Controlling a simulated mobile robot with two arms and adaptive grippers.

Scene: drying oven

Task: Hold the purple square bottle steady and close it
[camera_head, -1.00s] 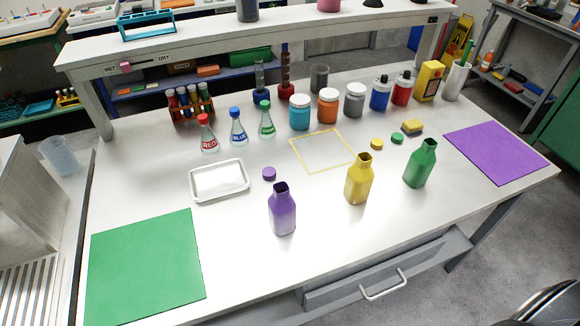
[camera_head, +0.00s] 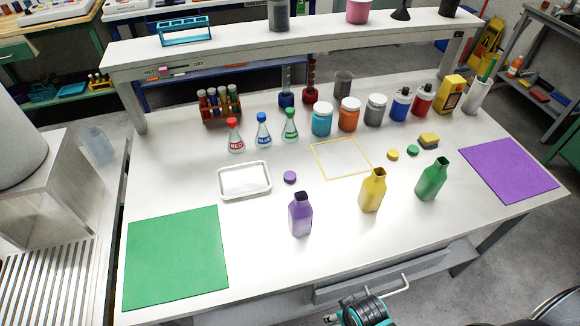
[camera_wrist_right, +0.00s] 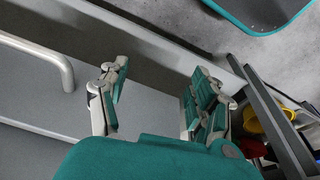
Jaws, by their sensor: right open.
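The purple square bottle (camera_head: 300,214) stands upright and uncapped near the front middle of the white table. Its purple cap (camera_head: 290,177) lies on the table just behind it. My right gripper (camera_head: 338,318) shows at the bottom edge of the head view, in front of the table and below the drawer handle, apart from the bottle. In the right wrist view (camera_wrist_right: 155,100) its two fingers are spread with nothing between them. My left gripper is not in view.
An uncapped yellow bottle (camera_head: 373,190) and green bottle (camera_head: 432,179) stand to the right, with a yellow cap (camera_head: 393,153) and green cap (camera_head: 412,150) behind. A white tray (camera_head: 222,192) lies left of the purple cap. The drawer handle (camera_head: 391,289) juts out in front.

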